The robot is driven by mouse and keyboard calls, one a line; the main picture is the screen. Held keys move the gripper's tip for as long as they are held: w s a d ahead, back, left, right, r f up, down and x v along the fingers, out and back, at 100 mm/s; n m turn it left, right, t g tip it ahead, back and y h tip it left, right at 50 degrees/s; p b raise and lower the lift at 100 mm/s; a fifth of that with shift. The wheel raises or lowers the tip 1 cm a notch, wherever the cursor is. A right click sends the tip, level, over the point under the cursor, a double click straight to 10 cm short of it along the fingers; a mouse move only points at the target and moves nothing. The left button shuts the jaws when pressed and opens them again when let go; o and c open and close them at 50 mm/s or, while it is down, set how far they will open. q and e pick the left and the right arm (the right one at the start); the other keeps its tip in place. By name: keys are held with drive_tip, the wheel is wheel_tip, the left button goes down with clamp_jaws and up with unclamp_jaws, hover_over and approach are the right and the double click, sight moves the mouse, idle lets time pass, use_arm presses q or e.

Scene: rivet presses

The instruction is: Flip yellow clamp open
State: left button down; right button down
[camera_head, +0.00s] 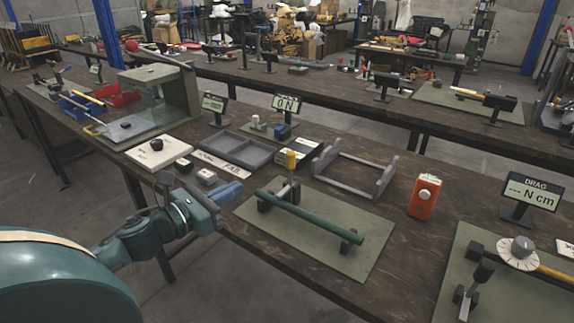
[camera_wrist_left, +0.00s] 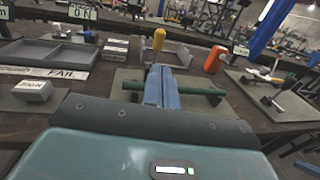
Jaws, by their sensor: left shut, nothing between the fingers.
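The yellow-handled clamp (camera_head: 291,160) stands with its handle upright at the back end of a dark green tube (camera_head: 310,217). The tube lies across black supports on a green mat (camera_head: 285,247). In the left wrist view the yellow handle (camera_wrist_left: 158,40) rises just beyond my fingertips. My left gripper (camera_head: 234,190) is shut and empty, its blue fingers left of the clamp and apart from it in the head view. In the left wrist view, the fingers (camera_wrist_left: 161,86) overlap the tube, hiding part of it. My right gripper is not in view.
A grey cradle frame (camera_head: 352,172) and an orange box (camera_head: 425,196) stand beyond and right of the mat. A grey tray (camera_head: 235,149) and small blocks lie to the left. A second fixture with a white dial (camera_head: 517,252) is at the right.

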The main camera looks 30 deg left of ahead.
use_arm(q)
drive_tip(key=p, duration=0.1)
approach(287, 159)
drive_tip(key=x, duration=0.5)
drive_tip(key=shift+p+x, duration=0.3)
drive_tip(key=shift+x, duration=0.6)
drive_tip(key=shift+d+f, duration=0.1)
drive_tip(key=shift+f, duration=0.05)
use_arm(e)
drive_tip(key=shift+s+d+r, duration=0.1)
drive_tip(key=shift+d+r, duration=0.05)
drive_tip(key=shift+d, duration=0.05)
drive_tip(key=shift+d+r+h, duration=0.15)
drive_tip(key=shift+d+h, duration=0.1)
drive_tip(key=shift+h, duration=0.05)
